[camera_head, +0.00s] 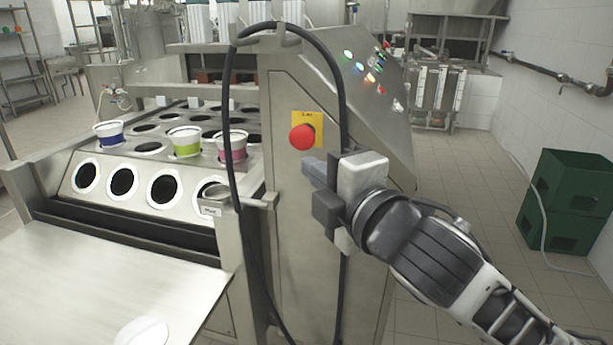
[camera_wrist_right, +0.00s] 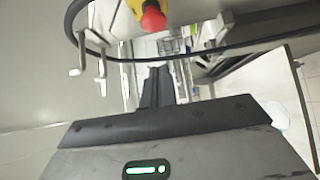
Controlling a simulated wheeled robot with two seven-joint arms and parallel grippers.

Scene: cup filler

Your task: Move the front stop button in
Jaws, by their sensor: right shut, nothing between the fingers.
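The front stop button (camera_head: 302,137) is a red round knob on a yellow plate (camera_head: 308,121), on the machine's steel front panel. In the right wrist view the red button (camera_wrist_right: 152,20) is at the top, beyond the fingertips. My right gripper (camera_head: 309,167) is shut and empty, its fingertips a little below the button in the head view and apart from it. In the wrist view its fingers (camera_wrist_right: 157,75) are together, pointing toward the button. The left gripper is not in view.
A black cable (camera_head: 342,90) loops over the panel, close beside the gripper. A metal latch handle (camera_head: 262,201) sticks out to the left. Cups, one being blue and white (camera_head: 109,133), stand in the filler's plate. Green crates (camera_head: 565,200) stand on the floor at right.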

